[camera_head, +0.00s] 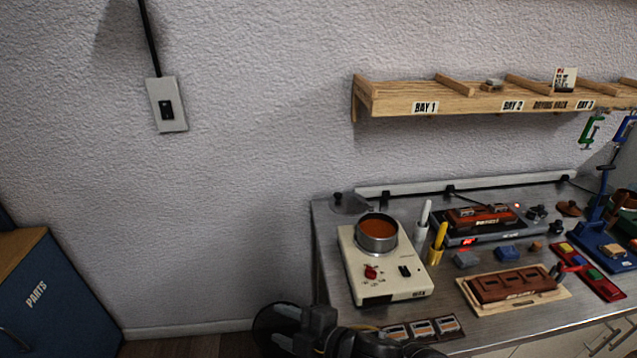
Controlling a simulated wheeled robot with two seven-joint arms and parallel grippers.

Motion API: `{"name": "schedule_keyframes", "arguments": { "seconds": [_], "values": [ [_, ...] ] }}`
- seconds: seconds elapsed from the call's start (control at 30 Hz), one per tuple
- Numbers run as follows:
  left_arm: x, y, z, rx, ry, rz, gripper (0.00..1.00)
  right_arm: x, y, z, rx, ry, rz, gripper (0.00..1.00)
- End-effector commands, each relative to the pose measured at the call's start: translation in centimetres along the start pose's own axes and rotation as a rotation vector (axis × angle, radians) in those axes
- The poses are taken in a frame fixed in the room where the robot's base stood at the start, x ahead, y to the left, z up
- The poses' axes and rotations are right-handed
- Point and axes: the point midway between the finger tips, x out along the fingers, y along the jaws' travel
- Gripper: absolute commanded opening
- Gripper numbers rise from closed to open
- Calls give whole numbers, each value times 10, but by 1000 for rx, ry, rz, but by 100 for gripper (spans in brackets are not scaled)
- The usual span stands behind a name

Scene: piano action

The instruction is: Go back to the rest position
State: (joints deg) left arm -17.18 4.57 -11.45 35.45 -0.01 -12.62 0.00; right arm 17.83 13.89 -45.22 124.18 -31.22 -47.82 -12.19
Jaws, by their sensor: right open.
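My right gripper (277,326) is at the bottom centre, just left of and in front of the workbench (325,245). It is dark, points to the left, and its jaws are open with nothing seen between them. My right arm comes in from the bottom edge and covers part of the bench's front left corner. My left gripper is not in view.
A cream heater (385,280) with a pot (377,233) stands near the bench's left end. A brown block (512,285) on a board and picture cards (422,328) lie nearby. A wooden shelf (465,103) hangs above. A blue parts cabinet (55,300) stands left; floor between is clear.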

Motion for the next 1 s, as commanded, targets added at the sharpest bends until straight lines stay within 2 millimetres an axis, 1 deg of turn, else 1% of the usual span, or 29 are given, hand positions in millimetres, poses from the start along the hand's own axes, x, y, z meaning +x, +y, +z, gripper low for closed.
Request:
{"name": "schedule_keyframes", "arguments": {
  "seconds": [0.03,0.07,0.1,0.17,0.2,0.27,0.3,0.4,0.5,0.63,0.8,0.83,0.9,1.0],
  "values": [
    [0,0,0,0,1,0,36,-13,-6,20,149,-83,33,42],
    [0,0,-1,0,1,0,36,-22,-9,35,240,-142,53,42],
    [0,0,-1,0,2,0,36,-36,-16,55,358,-223,76,42],
    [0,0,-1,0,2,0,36,-62,-33,87,539,-351,105,42],
    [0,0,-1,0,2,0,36,-82,-48,107,656,-438,120,42],
    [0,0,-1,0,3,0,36,-110,-70,131,805,-556,137,42],
    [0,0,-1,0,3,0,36,-128,-85,142,886,-622,143,42],
    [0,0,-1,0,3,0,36,-164,-116,162,1040,-757,154,42],
    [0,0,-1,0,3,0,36,-196,-144,172,1161,-867,160,42],
    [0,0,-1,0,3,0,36,-233,-175,179,1290,-991,166,42],
    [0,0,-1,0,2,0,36,-279,-211,179,1433,-1139,172,42],
    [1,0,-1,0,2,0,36,-278,-217,184,1442,-1149,170,42],
    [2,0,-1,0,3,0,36,-264,-228,200,1437,-1149,162,42],
    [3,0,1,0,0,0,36,-249,-248,219,1438,-1155,151,42]
  ]
}}
